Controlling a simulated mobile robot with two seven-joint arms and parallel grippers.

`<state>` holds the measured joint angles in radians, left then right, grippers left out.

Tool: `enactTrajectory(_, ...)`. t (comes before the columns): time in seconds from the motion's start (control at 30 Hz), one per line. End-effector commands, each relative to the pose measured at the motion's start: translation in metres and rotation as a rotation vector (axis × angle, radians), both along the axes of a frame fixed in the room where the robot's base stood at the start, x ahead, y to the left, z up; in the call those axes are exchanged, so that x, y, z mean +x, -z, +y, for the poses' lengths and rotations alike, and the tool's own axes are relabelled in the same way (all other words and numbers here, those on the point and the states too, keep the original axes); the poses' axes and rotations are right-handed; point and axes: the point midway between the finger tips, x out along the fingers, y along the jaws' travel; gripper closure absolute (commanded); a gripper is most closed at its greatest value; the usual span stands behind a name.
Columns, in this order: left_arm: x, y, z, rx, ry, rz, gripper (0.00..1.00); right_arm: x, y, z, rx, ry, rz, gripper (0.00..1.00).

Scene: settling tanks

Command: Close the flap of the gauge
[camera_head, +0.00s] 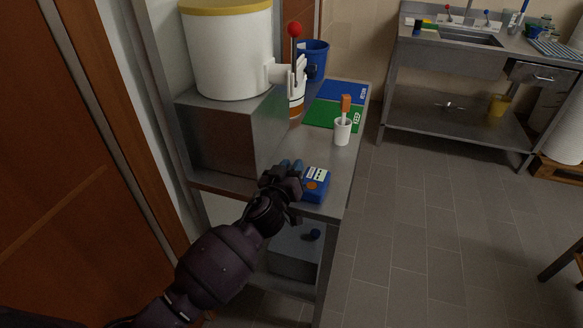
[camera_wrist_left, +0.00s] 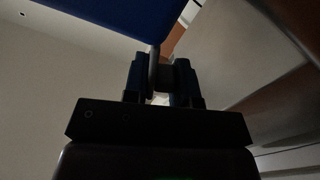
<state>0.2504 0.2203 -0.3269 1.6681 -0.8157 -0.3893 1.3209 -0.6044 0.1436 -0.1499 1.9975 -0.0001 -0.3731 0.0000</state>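The gauge (camera_head: 316,184) is a small blue box with an orange round mark and a white label, at the near end of the steel bench. I cannot make out which part is its flap. My left gripper (camera_head: 289,166) is beside the gauge, on its left, with bluish fingertips. In the left wrist view a large blue surface (camera_wrist_left: 120,18), probably the gauge, fills the top close to the fingers (camera_wrist_left: 160,75). A narrow grey piece shows between the fingers; I cannot tell whether they grip it. My right gripper is not in view.
A steel block (camera_head: 230,135) carrying a white tank (camera_head: 230,50) stands left of the gripper. A white cup (camera_head: 342,132) with an orange-handled tool stands behind the gauge, near green (camera_head: 325,114) and blue (camera_head: 343,91) mats. The bench's right edge is close to the gauge.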

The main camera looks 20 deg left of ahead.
Motion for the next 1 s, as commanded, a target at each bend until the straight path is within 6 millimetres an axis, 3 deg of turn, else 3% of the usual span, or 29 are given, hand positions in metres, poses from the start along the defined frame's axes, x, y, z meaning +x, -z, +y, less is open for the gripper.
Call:
enactTrajectory(0.03, 0.000, 0.000, 0.000, 0.000, -0.001, 0.000, 0.86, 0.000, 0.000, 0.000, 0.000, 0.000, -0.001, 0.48)
enactTrajectory(0.13, 0.000, 0.000, 0.000, 0.000, -0.001, 0.001, 0.99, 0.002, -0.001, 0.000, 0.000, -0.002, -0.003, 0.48)
enactTrajectory(0.53, 0.000, -0.002, -0.002, 0.066, -0.003, -0.004, 0.99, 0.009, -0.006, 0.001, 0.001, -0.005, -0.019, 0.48)
enactTrajectory(1.0, -0.001, -0.008, -0.018, 0.398, -0.003, -0.030, 0.99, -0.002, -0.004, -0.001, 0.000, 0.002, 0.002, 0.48)
